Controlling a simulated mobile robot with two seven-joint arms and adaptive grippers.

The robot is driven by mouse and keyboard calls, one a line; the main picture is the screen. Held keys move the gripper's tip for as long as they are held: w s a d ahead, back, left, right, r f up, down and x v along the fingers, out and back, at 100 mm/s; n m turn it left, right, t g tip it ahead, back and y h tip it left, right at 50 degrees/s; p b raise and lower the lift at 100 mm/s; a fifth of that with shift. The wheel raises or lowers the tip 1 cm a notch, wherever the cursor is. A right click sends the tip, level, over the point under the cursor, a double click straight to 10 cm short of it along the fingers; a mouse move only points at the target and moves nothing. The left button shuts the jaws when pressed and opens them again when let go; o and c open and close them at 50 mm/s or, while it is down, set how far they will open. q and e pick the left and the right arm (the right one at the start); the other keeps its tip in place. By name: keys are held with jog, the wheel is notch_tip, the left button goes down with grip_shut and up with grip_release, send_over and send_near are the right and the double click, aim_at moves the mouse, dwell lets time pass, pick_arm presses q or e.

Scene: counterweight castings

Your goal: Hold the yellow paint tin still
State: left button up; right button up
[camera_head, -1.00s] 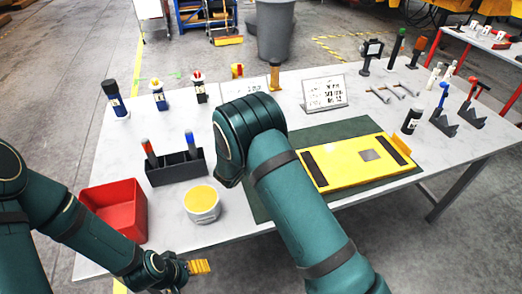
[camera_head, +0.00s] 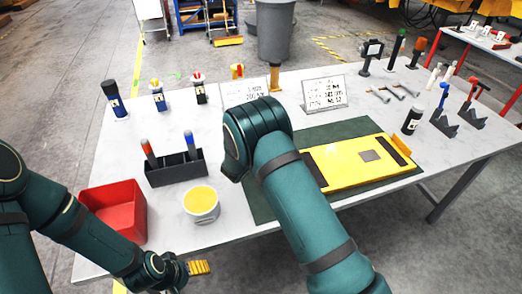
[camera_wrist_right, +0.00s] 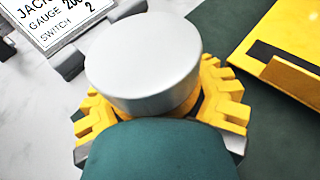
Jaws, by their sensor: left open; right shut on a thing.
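The yellow paint tin (camera_head: 201,204) is a short white tub with a yellow top. It stands upright on the table, near the front edge. My left gripper (camera_head: 200,267) is open, low at the table's front edge, below the tin in the picture and apart from it. Its yellow fingers show only in part. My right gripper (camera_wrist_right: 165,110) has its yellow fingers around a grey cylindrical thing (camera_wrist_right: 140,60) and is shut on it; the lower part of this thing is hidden. In the head view my right arm hides that gripper.
A red bin (camera_head: 117,210) stands left of the tin, and a dark holder (camera_head: 174,168) with two markers stands behind it. A yellow plate (camera_head: 350,165) lies on a green mat (camera_head: 258,203) at the right. Label cards (camera_head: 323,93) stand farther back.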

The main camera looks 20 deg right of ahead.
jog(key=shift+r, duration=0.15)
notch_tip(320, 180, up, 10)
jog(key=shift+f+p, duration=0.1)
jog(key=shift+p, duration=0.3)
jog(key=shift+o, duration=1.2)
jog(key=shift+c, duration=1.2)
